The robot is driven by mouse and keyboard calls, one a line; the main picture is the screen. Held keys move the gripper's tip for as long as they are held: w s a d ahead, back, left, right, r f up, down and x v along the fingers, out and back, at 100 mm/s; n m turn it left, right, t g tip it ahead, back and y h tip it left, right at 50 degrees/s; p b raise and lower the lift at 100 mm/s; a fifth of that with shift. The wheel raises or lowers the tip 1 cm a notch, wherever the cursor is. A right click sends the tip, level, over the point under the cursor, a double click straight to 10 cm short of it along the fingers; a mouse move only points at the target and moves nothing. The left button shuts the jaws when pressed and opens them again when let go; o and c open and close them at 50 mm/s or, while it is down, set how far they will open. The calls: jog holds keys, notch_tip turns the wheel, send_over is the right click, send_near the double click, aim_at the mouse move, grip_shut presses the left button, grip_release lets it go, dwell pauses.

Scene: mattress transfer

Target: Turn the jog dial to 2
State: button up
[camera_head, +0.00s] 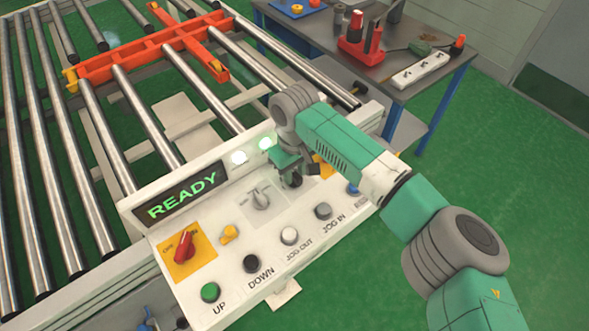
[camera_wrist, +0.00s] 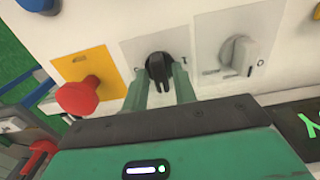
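A black dial (camera_wrist: 159,68) sits on a pale square plate of the control panel, between my gripper's two green fingers in the wrist view. My gripper (camera_wrist: 161,80) is open, with one finger on each side of the dial; small gaps seem to show, and contact is unclear. A grey dial (camera_wrist: 240,54) on its own plate is just right of it; it also shows in the head view (camera_head: 260,198). The marks around both dials are too small to read. In the head view my gripper (camera_head: 292,178) is over the panel's upper right, largely hiding the black dial.
The panel also has a READY display (camera_head: 182,195), a red rotary switch (camera_head: 184,246), a yellow knob (camera_head: 229,233) and a row of push buttons, including green UP (camera_head: 210,292). A red mushroom button (camera_wrist: 78,97) is left of my fingers. Rollers (camera_head: 110,150) lie behind.

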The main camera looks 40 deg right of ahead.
grip_shut()
jog(key=p, duration=0.3)
jog(key=shift+a+r, duration=0.1)
jog(key=shift+r, duration=0.3)
jog(key=n+p, duration=0.1)
jog(key=p, duration=0.3)
jog(key=shift+r+n, duration=0.1)
jog(key=shift+n, duration=0.2)
jog(key=shift+n+p, duration=0.4)
jog(key=shift+p, duration=0.4)
jog(key=shift+f+n+p, duration=0.3)
jog(key=shift+f+n, duration=0.1)
jog(key=shift+n, duration=0.4)
jog(key=shift+n+p, duration=0.5)
jog(key=shift+n, duration=1.8)
jog(key=shift+o, duration=1.5)
grip_release()
